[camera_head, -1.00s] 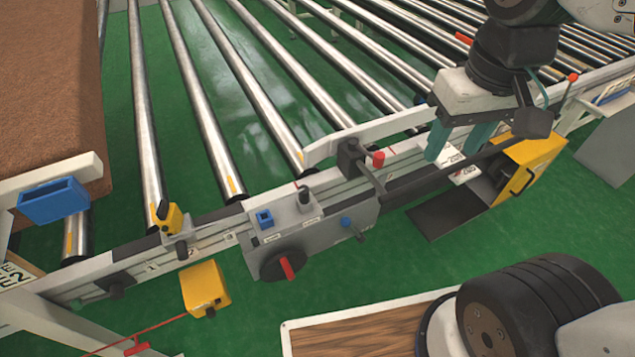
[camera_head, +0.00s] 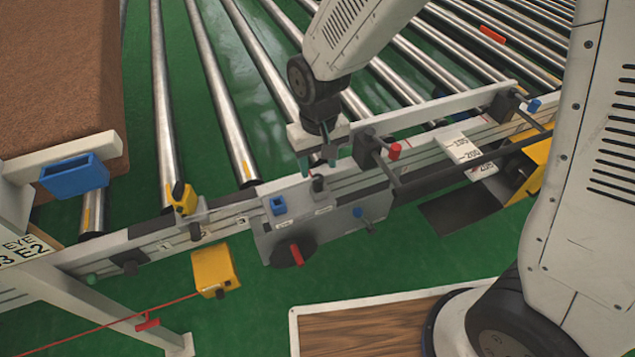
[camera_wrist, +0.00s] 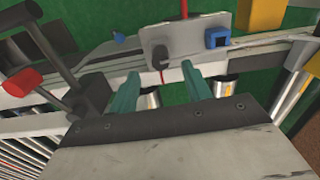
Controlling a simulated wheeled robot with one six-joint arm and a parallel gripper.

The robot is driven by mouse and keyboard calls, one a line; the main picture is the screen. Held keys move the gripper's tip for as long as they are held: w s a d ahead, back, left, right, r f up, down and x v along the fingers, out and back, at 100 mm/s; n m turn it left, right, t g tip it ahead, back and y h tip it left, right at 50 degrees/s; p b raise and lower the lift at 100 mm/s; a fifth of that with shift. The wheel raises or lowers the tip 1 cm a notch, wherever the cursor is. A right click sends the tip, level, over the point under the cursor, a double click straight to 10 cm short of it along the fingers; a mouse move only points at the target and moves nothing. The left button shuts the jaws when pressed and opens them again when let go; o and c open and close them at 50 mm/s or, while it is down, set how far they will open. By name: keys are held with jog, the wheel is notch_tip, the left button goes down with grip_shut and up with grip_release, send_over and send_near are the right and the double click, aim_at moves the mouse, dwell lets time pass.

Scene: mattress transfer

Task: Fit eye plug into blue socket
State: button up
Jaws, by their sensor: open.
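The blue socket (camera_head: 277,205) sits on the upper left of the grey panel on the conveyor's side rail. It also shows in the wrist view (camera_wrist: 217,37). A dark upright plug (camera_head: 318,185), which looks like the eye plug, stands on the same panel just right of the socket. In the wrist view the plug (camera_wrist: 158,52) lies ahead of the fingertips, roughly between them, with a thin red line below it. My gripper (camera_head: 316,166) has teal fingers and is open and empty. It is close above and behind the plug, and its fingers (camera_wrist: 160,73) appear apart from it.
The grey panel (camera_head: 345,222) also carries a red-handled dial (camera_head: 296,254) and a blue knob (camera_head: 358,212). A red-capped lever (camera_head: 395,151) stands right of my gripper. Metal rollers lie behind.

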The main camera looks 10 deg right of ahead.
aim_at(318, 177)
notch_tip(318, 177, down, 6)
grip_shut()
dwell(0.4)
